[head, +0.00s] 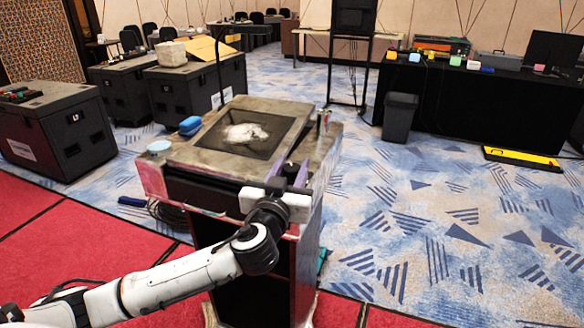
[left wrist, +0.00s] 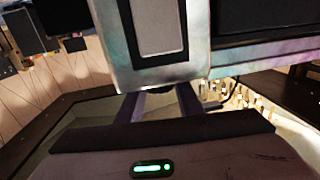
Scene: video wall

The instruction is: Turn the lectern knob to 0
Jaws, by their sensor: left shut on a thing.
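The lectern (head: 190,156) stands in the middle of the head view, with a worn sloping top and a dark inset screen (head: 243,134). My left gripper (head: 289,172) is at its front right corner, with its two purple fingers pointing away from me at the top's edge. The fingers also show in the left wrist view (left wrist: 158,100), reaching toward the lectern's pale edge (left wrist: 155,76). The gripper is shut on the lectern knob, which the fingers and gripper body hide. I cannot read the knob's setting. My right gripper is not in view.
A blue object (head: 190,125) and a pale round disc (head: 159,147) lie on the lectern's left side. Black cases (head: 60,125) stand at left. A bin (head: 400,117) and a black-draped table (head: 470,100) stand at right. Patterned carpet right of the lectern is mostly clear.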

